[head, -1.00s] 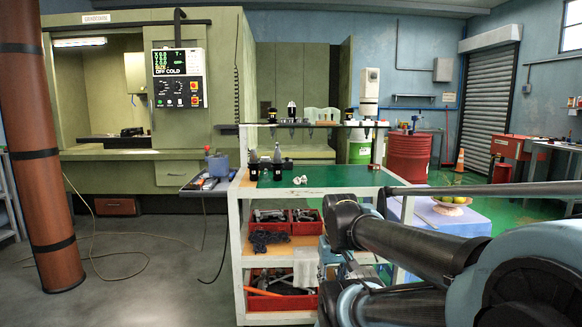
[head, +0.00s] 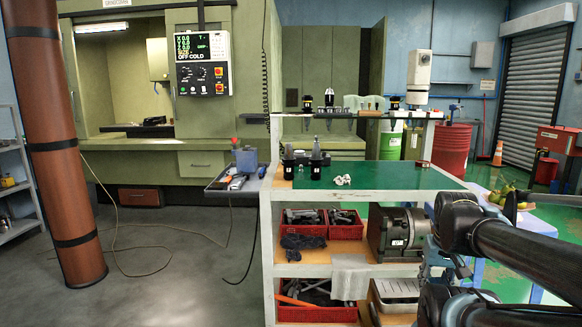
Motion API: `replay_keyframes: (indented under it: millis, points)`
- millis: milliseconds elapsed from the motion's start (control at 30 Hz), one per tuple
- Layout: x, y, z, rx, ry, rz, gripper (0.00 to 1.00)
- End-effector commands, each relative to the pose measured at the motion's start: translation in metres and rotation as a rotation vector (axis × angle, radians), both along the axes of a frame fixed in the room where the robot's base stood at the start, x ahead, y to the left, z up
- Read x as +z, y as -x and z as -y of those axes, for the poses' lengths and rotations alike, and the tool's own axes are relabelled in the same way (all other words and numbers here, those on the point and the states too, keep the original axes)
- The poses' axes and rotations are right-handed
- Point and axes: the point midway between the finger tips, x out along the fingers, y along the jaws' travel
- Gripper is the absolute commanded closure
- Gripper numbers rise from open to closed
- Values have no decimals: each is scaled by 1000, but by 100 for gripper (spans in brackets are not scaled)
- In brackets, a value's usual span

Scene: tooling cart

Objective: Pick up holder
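Several tool holders show on the tooling cart (head: 266,235). On its green top at the left end stand a dark holder with a grey tapered top (head: 316,158) and a shorter dark holder (head: 288,164) beside it. On the raised shelf above are a holder with a black and white top (head: 329,98), a black holder (head: 307,104) and another dark holder (head: 394,103) farther right. I cannot tell which one the task means. My dark arm reaches in from the right, in front of the cart's right side. I cannot make out my gripper.
A small white crumpled-looking object (head: 342,180) lies on the green top, which is otherwise largely clear. Red bins (head: 303,230) and a dark motor-like unit (head: 398,236) fill the lower shelf. A side tray (head: 232,184) juts out left. Open floor lies left of the cart.

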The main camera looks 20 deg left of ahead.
Motion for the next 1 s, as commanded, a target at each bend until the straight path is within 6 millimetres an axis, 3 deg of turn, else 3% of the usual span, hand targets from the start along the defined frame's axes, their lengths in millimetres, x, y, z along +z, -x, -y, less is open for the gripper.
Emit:
replay_keyframes:
  millis: [33,100,267,667,1000]
  points:
    - [0,0,0,-1,-1,0,53]
    - [6,6,-3,-8,-14,17,42]
    - [17,-18,-24,-77,-120,50,42]
    - [91,-124,-155,-463,-708,55,42]
    - [163,-206,-256,-839,-1205,-187,42]
